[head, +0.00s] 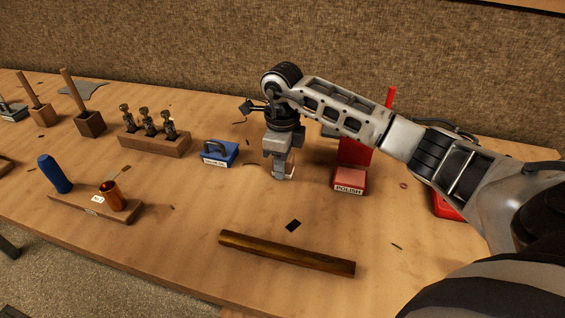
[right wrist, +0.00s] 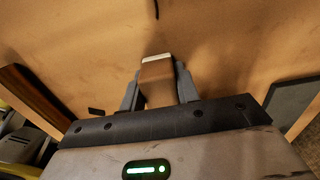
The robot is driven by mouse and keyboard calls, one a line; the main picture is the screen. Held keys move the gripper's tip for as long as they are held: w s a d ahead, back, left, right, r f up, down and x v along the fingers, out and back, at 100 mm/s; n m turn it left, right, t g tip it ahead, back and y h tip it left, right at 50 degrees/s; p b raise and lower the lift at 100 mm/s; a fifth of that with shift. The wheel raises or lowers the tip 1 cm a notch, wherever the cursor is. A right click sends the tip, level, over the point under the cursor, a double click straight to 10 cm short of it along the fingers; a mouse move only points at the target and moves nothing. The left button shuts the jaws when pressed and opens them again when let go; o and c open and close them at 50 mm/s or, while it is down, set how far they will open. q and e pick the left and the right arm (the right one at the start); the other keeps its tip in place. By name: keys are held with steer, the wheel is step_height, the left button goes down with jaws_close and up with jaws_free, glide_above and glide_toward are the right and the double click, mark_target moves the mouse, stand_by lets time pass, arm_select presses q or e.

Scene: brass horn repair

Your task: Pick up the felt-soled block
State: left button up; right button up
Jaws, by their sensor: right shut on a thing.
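My right gripper (head: 283,174) is low over the middle of the bench, between the blue handled block and the red POLISH block. In the right wrist view its two grey fingers (right wrist: 158,90) are shut on a brown block (right wrist: 157,86) with a pale layer at its far end, which looks like the felt-soled block. In the head view the block is mostly hidden by the fingers. Whether it touches the bench I cannot tell. My left gripper is not in view.
A blue handled block (head: 218,154) stands left of my right gripper. A red POLISH block (head: 350,181) and a red container (head: 355,152) stand right. A brass tube (head: 287,254) lies in front, near a small dark square (head: 293,225). A rack of valves (head: 154,143) stands back left.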

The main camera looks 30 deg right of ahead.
steer(key=shift+r, duration=0.45)
steer(key=s+a+r, duration=0.3)
steer(key=s+r, duration=0.9)
steer(key=s, duration=0.1)
steer(key=shift+s+a+b, duration=0.25)
steer(key=shift+a+b, duration=0.1)
steer(key=shift+b, duration=0.05)
